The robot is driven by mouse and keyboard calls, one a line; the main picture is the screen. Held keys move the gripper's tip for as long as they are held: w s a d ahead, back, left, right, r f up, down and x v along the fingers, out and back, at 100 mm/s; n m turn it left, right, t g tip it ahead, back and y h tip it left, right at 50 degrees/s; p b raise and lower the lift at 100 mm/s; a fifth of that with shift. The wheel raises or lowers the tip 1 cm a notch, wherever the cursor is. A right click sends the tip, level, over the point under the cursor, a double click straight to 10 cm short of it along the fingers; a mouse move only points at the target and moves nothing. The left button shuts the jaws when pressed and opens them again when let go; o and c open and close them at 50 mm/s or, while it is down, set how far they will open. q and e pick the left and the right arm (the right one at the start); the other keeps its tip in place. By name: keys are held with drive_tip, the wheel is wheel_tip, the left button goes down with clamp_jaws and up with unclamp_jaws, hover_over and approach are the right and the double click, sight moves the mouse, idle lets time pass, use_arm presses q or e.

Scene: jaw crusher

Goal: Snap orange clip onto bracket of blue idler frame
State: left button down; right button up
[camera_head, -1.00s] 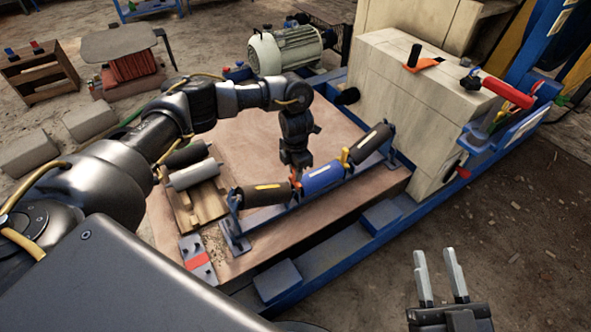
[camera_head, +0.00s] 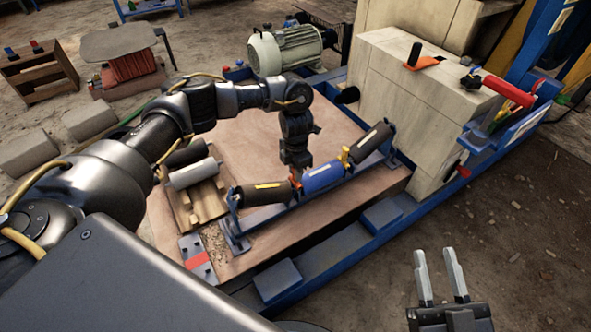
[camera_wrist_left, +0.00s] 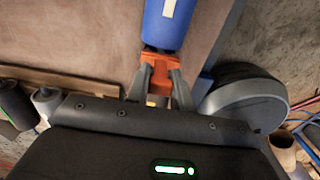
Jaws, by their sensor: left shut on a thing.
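The blue idler frame (camera_head: 262,216) stands on the wooden board and carries a blue roller (camera_head: 322,178) between two dark rollers. The blue roller also shows in the left wrist view (camera_wrist_left: 168,25). My left gripper (camera_head: 296,173) points down at the joint between the left dark roller and the blue roller. In the left wrist view its fingers (camera_wrist_left: 160,85) are shut on the orange clip (camera_wrist_left: 160,72), right at the end of the blue roller. I cannot tell whether the clip is seated on the bracket. My right gripper (camera_head: 441,277) is open and empty.
A wooden rack (camera_head: 200,205) with spare rollers stands left of the frame. A pale block housing (camera_head: 420,105) rises at the right, with a motor (camera_head: 285,50) behind.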

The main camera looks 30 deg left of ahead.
use_arm(q)
drive_tip(key=shift+f+b, duration=0.55)
drive_tip(key=shift+f, duration=0.25)
use_arm(e)
drive_tip(key=shift+f, duration=0.65)
use_arm(q)
drive_tip(key=c, duration=1.1)
unclamp_jaws()
drive_tip(key=shift+c, duration=0.2)
use_arm(e)
drive_tip(key=shift+r, duration=0.1)
use_arm(q)
drive_tip(key=shift+r, duration=0.45)
wheel_tip(320, 180, up, 3)
drive_tip(key=shift+r+p, duration=0.2)
drive_tip(key=shift+p, duration=0.6)
wheel_tip(320, 180, up, 6)
drive_tip(key=shift+r+p, duration=0.1)
drive_tip(key=shift+p, duration=1)
drive_tip(key=shift+r, duration=0.2)
use_arm(e)
drive_tip(key=w+d+f+m+g+h, duration=0.1)
drive_tip(key=d+f+g+h, duration=0.3)
drive_tip(key=f, duration=0.4)
drive_tip(key=shift+w+d+m+g+h, duration=0.15)
drive_tip(key=shift+d+m+g+h, duration=0.25)
drive_tip(key=shift+h, duration=0.4)
